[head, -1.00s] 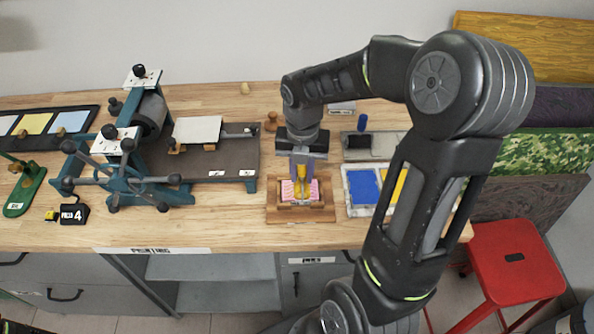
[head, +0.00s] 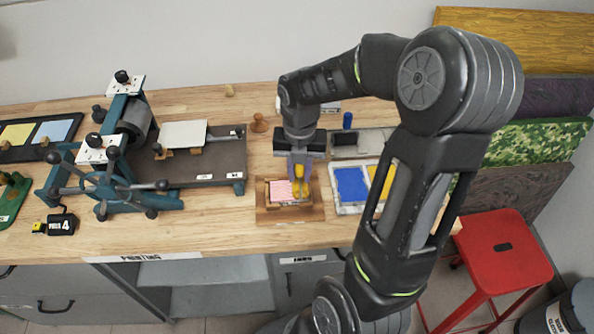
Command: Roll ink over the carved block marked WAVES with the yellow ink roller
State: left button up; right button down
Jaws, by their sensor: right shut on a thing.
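My right gripper (head: 299,166) reaches down from the right over the wooden tray (head: 262,214) and is shut on the yellow ink roller (head: 299,186). The carved block (head: 279,191) lies in that tray with a pink and white patterned face. The roller is over the right part of the block; I cannot tell whether it touches. The mark on the block is too small to read. The ink slab (head: 343,209), with blue and yellow ink patches, lies to the right, partly behind my right arm. My left gripper is not in view.
A teal printing press (head: 128,170) stands to the left. A wooden knob (head: 259,123) stands behind the tray, and a grey tray (head: 345,145) lies at the back right. A red stool (head: 502,247) stands on the floor at the right.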

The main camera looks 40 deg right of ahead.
jog(key=shift+s+d+f, duration=0.1)
jog(key=shift+s+d, duration=0.5)
jog(key=shift+d, duration=0.1)
jog(key=shift+w+a, duration=0.55)
jog(key=shift+a, duration=0.2)
